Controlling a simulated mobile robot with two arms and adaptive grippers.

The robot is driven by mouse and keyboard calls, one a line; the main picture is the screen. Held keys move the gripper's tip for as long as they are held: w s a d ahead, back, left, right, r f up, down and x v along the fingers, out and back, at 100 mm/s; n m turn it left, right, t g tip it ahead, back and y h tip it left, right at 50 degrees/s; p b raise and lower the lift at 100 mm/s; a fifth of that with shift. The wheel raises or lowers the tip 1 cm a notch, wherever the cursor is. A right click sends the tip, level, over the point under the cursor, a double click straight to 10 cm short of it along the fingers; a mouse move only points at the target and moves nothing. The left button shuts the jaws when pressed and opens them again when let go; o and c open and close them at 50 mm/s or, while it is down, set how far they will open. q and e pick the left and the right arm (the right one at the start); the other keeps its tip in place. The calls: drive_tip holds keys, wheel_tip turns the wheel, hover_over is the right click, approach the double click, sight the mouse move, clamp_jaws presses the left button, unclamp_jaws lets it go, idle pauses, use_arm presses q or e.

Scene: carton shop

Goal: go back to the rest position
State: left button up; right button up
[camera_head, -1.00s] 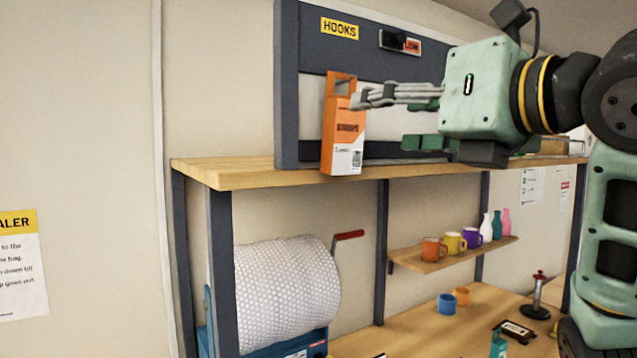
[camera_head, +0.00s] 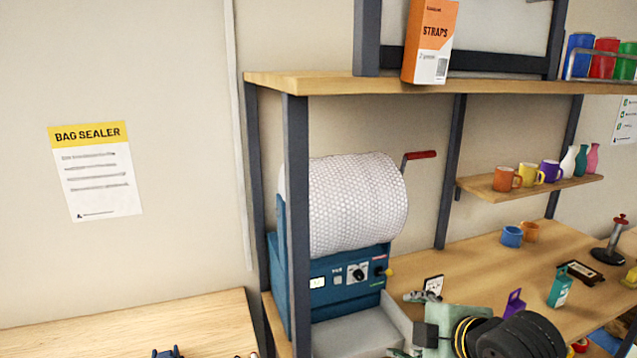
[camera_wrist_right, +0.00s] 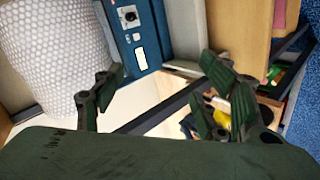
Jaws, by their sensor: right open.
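My right gripper (camera_head: 412,345) is low in the head view, beside the bag sealer and over the front of the bench. Its fingers are partly cut off by the bottom edge. In the right wrist view my right gripper (camera_wrist_right: 163,82) shows its two dark green fingers spread apart with nothing between them. The orange and white STRAPS box (camera_head: 430,42) is upright at the front of the top shelf, away from the gripper.
A blue bag sealer (camera_head: 335,285) with a bubble-wrap roll (camera_head: 355,205) stands on the bench (camera_head: 470,270), near the right gripper. Mugs and bottles stand on a small shelf (camera_head: 535,188). A wooden table (camera_head: 130,325) is at lower left.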

drive_tip(key=s+d+f+m+g+h, duration=0.1)
drive_tip(key=s+f+m+g, duration=0.2)
drive_tip(key=s+f+m, duration=0.85)
drive_tip(key=s+d+f+m+g+h, duration=0.1)
drive_tip(key=s+f+m+g, duration=0.1)
drive_tip(key=s+f, duration=0.55)
drive_tip(key=s+d+f+m+g+h, duration=0.1)
drive_tip(key=s+d+f+m+g, duration=0.1)
drive_tip(key=s+f, duration=0.55)
drive_tip(key=s+f+g+b, duration=0.1)
drive_tip(key=s+f+b, duration=0.15)
drive_tip(key=f, duration=1.35)
drive_tip(key=s+f+b, duration=0.2)
drive_tip(key=f+b, duration=0.2)
drive_tip(key=f, duration=1.2)
drive_tip(key=s+d+f+b, duration=0.1)
drive_tip(key=s+f+b, duration=0.1)
drive_tip(key=s+f, duration=0.6)
drive_tip(key=s+d+f+g+b, duration=0.1)
drive_tip(key=s+f+b, duration=0.1)
drive_tip(key=s+f, duration=0.6)
wheel_tip(320, 180, down, 5)
drive_tip(key=shift+d+r+b, duration=0.15)
drive_tip(key=shift+d+b, duration=0.15)
drive_tip(key=shift+b, duration=0.05)
